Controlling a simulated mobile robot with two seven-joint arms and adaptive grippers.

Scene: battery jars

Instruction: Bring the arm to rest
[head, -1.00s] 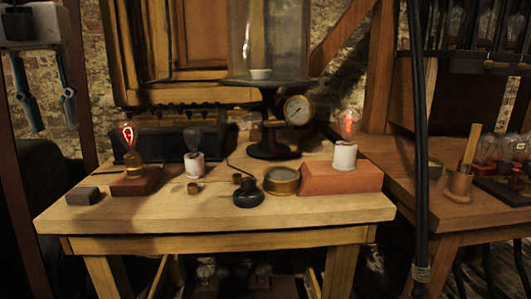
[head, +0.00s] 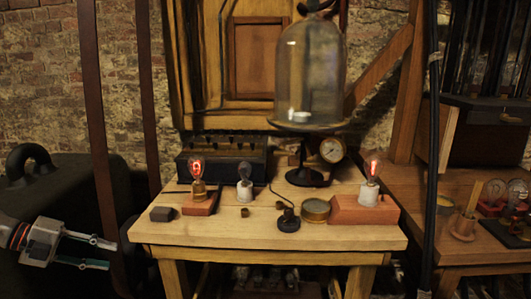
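My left gripper (head: 111,256) is at the lower left of the head view. Its two fingers point right and stand apart, with nothing between them. It is clear of the wooden table (head: 270,239), to the left of its left edge. My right gripper is not in view. On the table, a glowing red bulb (head: 197,168) stands on a left block, and another (head: 373,169) stands on a white holder at the right. An unlit bulb (head: 244,172) stands between them.
A glass bell jar (head: 311,70) on a stand and a gauge (head: 332,150) are at the table's back. A black box (head: 222,162) sits back left. A dark cable (head: 432,150) hangs at the right. A big dark case (head: 60,205) is behind my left gripper.

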